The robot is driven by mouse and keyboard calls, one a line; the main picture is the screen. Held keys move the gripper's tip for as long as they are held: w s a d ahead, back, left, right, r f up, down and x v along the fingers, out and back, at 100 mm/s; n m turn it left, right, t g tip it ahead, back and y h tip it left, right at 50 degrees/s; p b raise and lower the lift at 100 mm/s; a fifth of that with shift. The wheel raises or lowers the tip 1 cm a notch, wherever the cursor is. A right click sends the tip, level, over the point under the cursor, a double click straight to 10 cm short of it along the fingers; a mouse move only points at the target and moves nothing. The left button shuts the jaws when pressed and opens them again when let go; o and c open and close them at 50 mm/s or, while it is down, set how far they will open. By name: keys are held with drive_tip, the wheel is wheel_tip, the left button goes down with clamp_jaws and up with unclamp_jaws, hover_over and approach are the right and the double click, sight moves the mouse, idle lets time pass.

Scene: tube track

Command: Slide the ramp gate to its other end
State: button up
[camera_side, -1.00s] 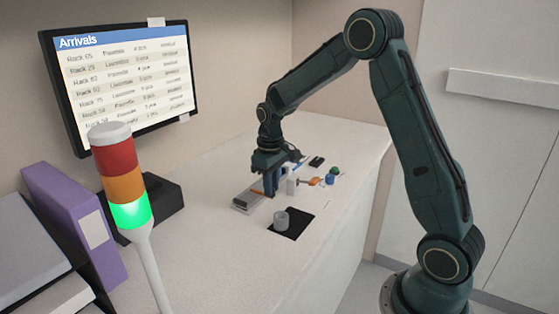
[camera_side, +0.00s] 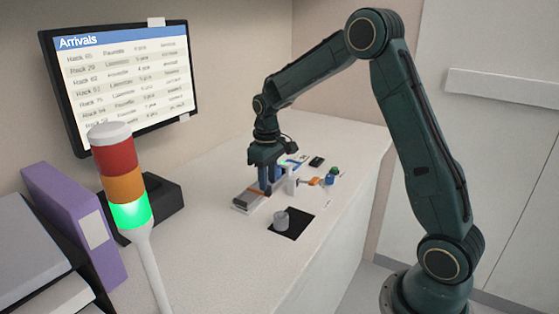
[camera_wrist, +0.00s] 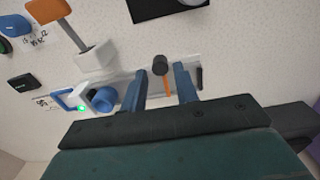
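The ramp (camera_side: 242,203) is a low pale grey track with a dark strip on the counter, left of the black mat in the side view. In the wrist view a dark round knob (camera_wrist: 160,64) with an orange bar (camera_wrist: 166,84) below it appears to be the gate. My gripper (camera_wrist: 159,70) has its two blue fingers apart, one on each side of the knob, with gaps visible. Whether the fingers are down at knob height I cannot tell. In the side view my gripper (camera_side: 269,188) is over the ramp's far part and hides some of it.
A white post with an orange lever (camera_wrist: 48,10), a blue ring (camera_wrist: 103,99) and a blue handle (camera_wrist: 62,98) are close beside the gripper.

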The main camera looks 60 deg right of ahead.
drive_tip(key=shift+r, duration=1.65)
drive_tip(key=shift+s+a+r, duration=0.15)
drive_tip(key=shift+s+r, duration=0.05)
drive_tip(key=shift+r, duration=0.1)
drive_tip(key=s+a+r+t, duration=0.2)
drive_tip(key=s+a+r, duration=0.35)
drive_tip(key=s, duration=0.35)
drive_tip(key=s+a+r+t, duration=0.2)
drive_tip(key=s+a+r, duration=0.2)
drive_tip(key=s+r, duration=0.35)
drive_tip(key=s+a+f+t, duration=0.1)
drive_tip(key=s+a+f, duration=0.1)
drive_tip(key=s, duration=0.7)
drive_tip(key=shift+s+a+t, duration=0.2)
drive_tip(key=shift+s+t, duration=0.1)
